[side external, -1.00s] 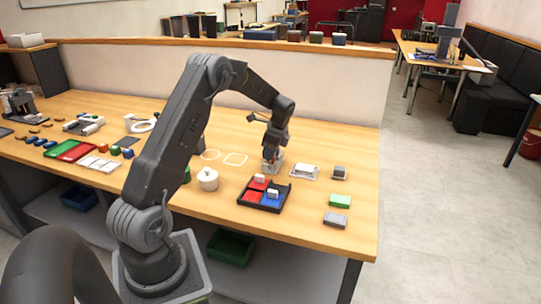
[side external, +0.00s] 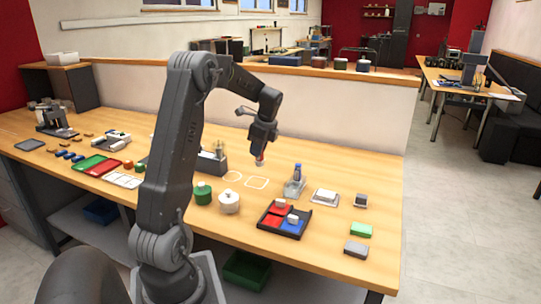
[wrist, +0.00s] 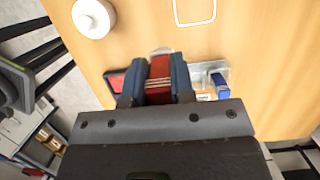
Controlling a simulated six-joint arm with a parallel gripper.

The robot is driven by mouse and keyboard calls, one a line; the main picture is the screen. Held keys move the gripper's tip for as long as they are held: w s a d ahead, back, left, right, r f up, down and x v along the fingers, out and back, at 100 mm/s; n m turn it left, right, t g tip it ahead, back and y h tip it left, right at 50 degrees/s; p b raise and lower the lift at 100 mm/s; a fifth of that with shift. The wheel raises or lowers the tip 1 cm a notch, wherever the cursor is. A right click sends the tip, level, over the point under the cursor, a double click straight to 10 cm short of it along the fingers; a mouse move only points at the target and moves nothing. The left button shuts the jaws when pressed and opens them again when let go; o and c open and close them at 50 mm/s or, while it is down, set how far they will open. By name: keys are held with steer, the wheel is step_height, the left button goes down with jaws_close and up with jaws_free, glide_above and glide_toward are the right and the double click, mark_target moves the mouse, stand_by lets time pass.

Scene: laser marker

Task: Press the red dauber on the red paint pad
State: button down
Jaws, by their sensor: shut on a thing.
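My gripper (side external: 262,146) is shut on the red dauber (side external: 260,160) and holds it clear above the table, behind and left of the pad tray. The wrist view shows the red dauber (wrist: 160,70) between the two fingers. In the wrist view, part of a red pad (wrist: 116,83) shows left of the fingers. The dauber's lower end is small and hard to make out.
A blue dauber (side external: 297,171) stands in a clear holder (side external: 293,189) behind the tray. A white lidded pot (side external: 229,203) and a green pot (side external: 203,193) stand left. Green (side external: 361,230) and grey (side external: 356,249) blocks lie right. Table around the white outlines (side external: 257,183) is clear.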

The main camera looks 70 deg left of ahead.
steer(key=s+d+f+g+h, duration=0.1)
steer(key=d+h, duration=0.1)
steer(key=d, duration=0.5)
steer(key=s+d+f+h, duration=0.1)
steer(key=d+f+h, duration=0.1)
steer(key=d, duration=0.5)
steer(key=shift+w+d+f, duration=0.1)
steer(key=shift+f, duration=1.3)
steer(key=shift+w+d+f, duration=0.1)
steer(key=shift+f, duration=1.25)
steer(key=shift+f, duration=0.75)
step_height(320, 180, up, 7)
stand_by(0.7)
